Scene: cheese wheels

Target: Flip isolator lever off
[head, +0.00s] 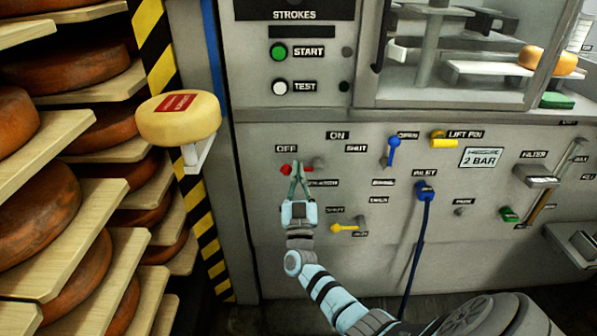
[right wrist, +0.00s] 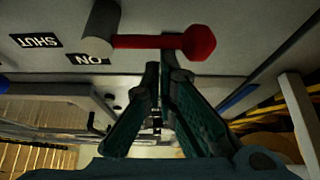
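The isolator lever (head: 286,170) has a red handle with a round knob and a grey hub. It sits on the grey panel below the OFF and ON labels, its knob pointing left of the hub. In the right wrist view the lever (right wrist: 150,42) lies sideways across the top, beside an upside-down ON label. My right gripper (head: 298,167) is at the lever, fingers pointing up and tips close together with nothing visible between them. In the wrist view the gripper (right wrist: 165,70) has its tips right beside the handle; I cannot tell whether they touch. My left gripper is not in view.
A blue lever (head: 392,150), a yellow lift lever (head: 440,141) and a lower yellow lever (head: 345,228) are on the same panel. A blue hose (head: 420,235) hangs right of my arm. Shelves of cheese wheels (head: 40,205) and a pale labelled wheel (head: 178,122) stand left.

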